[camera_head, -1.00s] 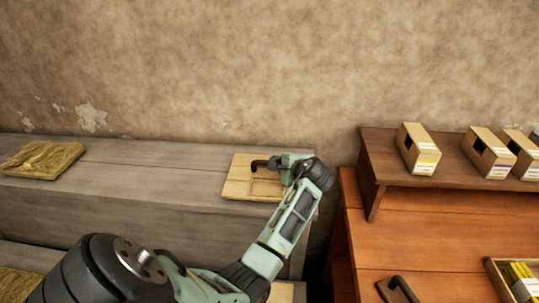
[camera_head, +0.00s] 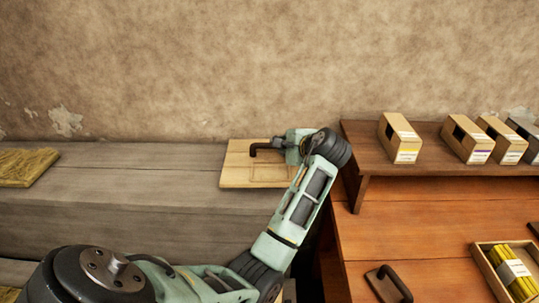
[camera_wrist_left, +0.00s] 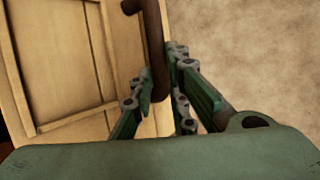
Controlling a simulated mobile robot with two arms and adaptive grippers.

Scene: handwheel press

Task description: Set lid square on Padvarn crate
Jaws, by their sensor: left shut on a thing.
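A pale wooden lid (camera_head: 237,168) with a dark curved handle (camera_head: 254,150) shows near the far right end of the grey bench. My left gripper (camera_head: 284,146) is shut on the handle. In the left wrist view, the fingers (camera_wrist_left: 158,90) close around the dark handle (camera_wrist_left: 154,30), and the framed panel of the lid (camera_wrist_left: 55,65) fills the left side. I cannot tell whether the lid touches the bench or hangs above it. I cannot pick out the Padvarn crate by name. My right gripper is not in view.
A grey bench (camera_head: 120,190) runs along the wall, with a straw-coloured pad (camera_head: 25,166) at its left. At the right, an orange wooden bench (camera_head: 410,230) has a raised shelf with several boxes (camera_head: 400,140), a dark handle (camera_head: 388,284) and a tray of yellow items (camera_head: 512,268).

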